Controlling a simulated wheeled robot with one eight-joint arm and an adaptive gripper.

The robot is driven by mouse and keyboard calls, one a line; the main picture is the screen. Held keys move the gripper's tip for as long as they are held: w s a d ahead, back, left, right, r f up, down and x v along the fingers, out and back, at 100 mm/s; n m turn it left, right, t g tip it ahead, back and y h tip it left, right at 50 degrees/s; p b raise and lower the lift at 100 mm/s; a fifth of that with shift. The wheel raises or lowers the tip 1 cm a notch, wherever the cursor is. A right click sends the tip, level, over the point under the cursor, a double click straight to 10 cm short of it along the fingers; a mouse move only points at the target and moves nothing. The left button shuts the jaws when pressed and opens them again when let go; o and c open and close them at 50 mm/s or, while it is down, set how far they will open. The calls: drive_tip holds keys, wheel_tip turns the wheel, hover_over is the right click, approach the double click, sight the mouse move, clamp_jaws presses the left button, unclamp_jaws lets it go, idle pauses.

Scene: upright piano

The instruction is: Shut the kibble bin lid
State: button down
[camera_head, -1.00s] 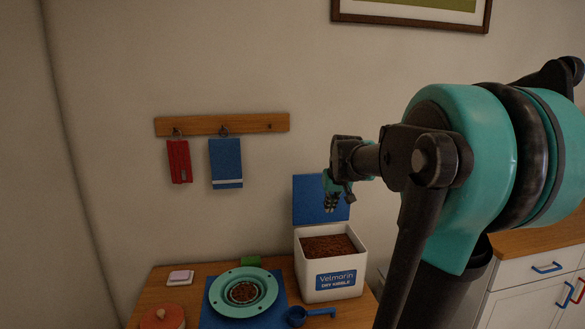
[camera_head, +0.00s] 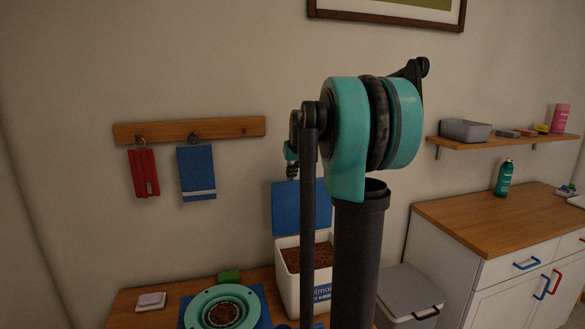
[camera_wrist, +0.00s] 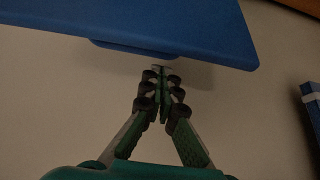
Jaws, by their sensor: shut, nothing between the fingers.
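The white kibble bin (camera_head: 288,290) stands on the wooden table, filled with brown kibble (camera_head: 322,256). Its blue lid (camera_head: 292,208) is open and stands upright at the back of the bin. My arm hides the right part of the bin and some of the lid. My gripper (camera_head: 292,171) is above the lid's top edge, partly hidden by my arm. In the wrist view my gripper (camera_wrist: 162,72) is shut and empty, its tips close to the blue lid (camera_wrist: 150,22); I cannot tell whether they touch.
A teal bowl (camera_head: 196,308) on a blue mat sits left of the bin. A red cloth (camera_head: 143,172) and a blue cloth (camera_head: 196,172) hang from a wall rack (camera_head: 228,128). A grey lidded bin (camera_head: 408,290) and a cabinet (camera_head: 480,215) stand at the right.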

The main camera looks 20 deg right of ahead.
drive_tip(key=shift+x, duration=1.05)
drive_tip(key=shift+s, duration=0.1)
